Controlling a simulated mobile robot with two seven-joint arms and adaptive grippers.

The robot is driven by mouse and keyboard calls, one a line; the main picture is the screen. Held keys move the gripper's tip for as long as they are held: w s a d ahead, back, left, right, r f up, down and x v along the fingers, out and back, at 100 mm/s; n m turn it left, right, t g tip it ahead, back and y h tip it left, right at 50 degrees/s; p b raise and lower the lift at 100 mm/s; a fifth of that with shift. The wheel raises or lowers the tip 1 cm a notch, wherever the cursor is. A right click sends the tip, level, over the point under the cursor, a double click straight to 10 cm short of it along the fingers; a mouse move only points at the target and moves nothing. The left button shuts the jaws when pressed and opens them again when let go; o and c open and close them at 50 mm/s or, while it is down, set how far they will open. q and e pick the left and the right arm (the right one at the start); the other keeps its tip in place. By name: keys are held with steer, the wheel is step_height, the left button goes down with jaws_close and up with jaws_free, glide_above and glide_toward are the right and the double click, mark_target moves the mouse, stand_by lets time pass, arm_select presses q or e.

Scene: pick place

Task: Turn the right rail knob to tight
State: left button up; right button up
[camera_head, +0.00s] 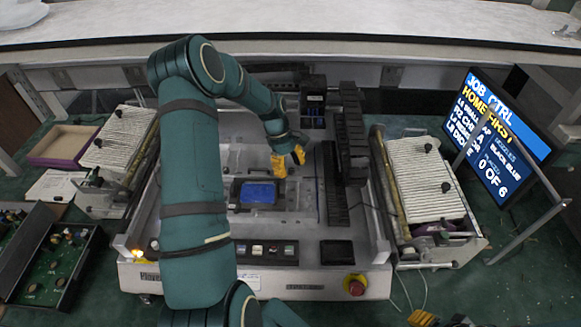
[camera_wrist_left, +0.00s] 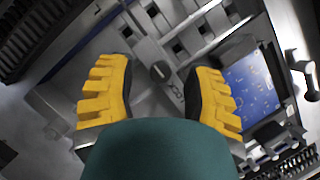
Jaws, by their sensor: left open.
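My left gripper (camera_head: 290,160) reaches over the middle of the machine, just above and to the right of the blue board in the head view. In the left wrist view its yellow fingers (camera_wrist_left: 160,78) are spread apart with nothing gripped. A small round grey knob (camera_wrist_left: 160,72) with a slot mark shows in the gap between the fingertips, on a grey rail part. I cannot tell whether the fingers touch it. In the head view the knob is not distinguishable near the gripper. Yellow parts of my right gripper (camera_head: 424,318) show at the bottom edge, mostly cut off.
A blue board (camera_head: 258,193) sits in a dark holder on the machine bed; it also shows in the left wrist view (camera_wrist_left: 250,85). A black feeder bank (camera_head: 352,135) stands to the right. A red button (camera_head: 355,286) is at the front. A screen (camera_head: 497,135) stands at right.

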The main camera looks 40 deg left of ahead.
arm_select(q)
steer(key=shift+f, duration=0.15)
jaws_close()
